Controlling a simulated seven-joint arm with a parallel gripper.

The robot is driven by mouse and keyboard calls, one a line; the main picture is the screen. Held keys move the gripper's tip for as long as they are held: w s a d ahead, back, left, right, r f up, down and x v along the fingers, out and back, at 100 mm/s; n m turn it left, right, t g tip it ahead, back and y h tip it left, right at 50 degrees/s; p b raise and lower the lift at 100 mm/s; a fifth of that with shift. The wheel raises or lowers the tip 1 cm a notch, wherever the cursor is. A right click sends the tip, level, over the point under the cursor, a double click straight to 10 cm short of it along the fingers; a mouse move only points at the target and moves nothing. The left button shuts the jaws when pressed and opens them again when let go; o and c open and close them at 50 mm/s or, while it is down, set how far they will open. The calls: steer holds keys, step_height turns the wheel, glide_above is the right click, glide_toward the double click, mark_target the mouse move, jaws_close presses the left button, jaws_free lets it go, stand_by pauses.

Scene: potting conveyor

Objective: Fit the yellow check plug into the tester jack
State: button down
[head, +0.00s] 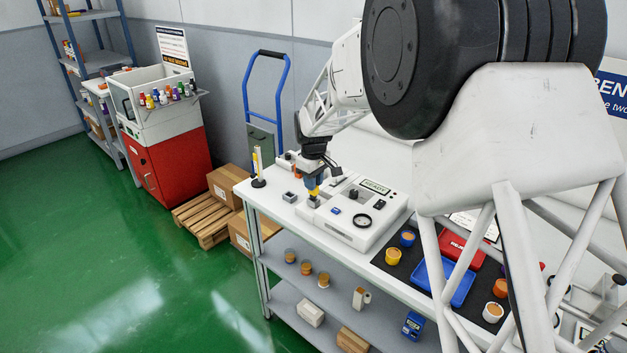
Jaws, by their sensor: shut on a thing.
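My gripper (315,183) points down at the left end of the white bench and is shut on the yellow check plug (312,190), which shows only as a small yellow piece between the fingers. Directly below it is a small grey block (314,202), which may be the tester jack; I cannot tell whether the plug touches it or is in it. The tester (357,228), a white box with a display, a dial and a blue button, stands just to the right of my gripper.
A small grey block (289,197) and a black-based stand with a yellow post (258,170) are left of my gripper. Right of the tester, a dark mat holds yellow and blue pots (393,257) and a blue tray (429,275). My arm hides part of the bench.

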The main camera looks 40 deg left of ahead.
steer(key=shift+f, duration=0.95)
steer(key=c, duration=0.9)
jaws_free()
steer(key=shift+r, duration=3.9)
steer(key=shift+d, duration=0.1)
